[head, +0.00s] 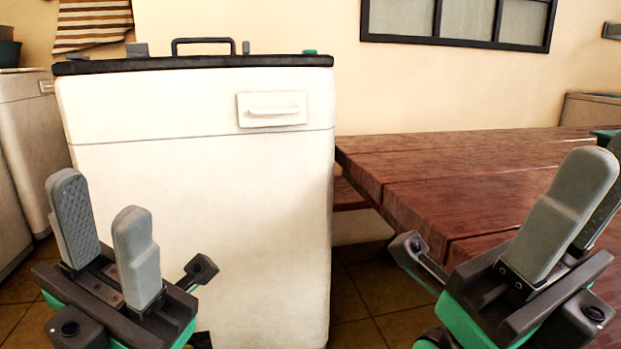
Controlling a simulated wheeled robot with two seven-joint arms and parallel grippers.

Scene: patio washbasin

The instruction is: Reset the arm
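My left gripper (106,228) is at the lower left, pointing up, with its two grey fingers apart and nothing between them. It is in front of the white washbasin cabinet (215,220) and not seen touching it. My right gripper (588,205) is at the lower right in front of the wooden table. Its near finger covers most of the far one, and a narrow gap shows toward the top. I see nothing held in it, but its far finger is partly hidden.
The cabinet has a dark top (200,64), a black handle-like bar (203,41) and a drawer front (272,109). A brown wooden table (450,165) stands at the right. A striped towel (93,25) hangs at the upper left. Tiled floor (385,290) shows between cabinet and table.

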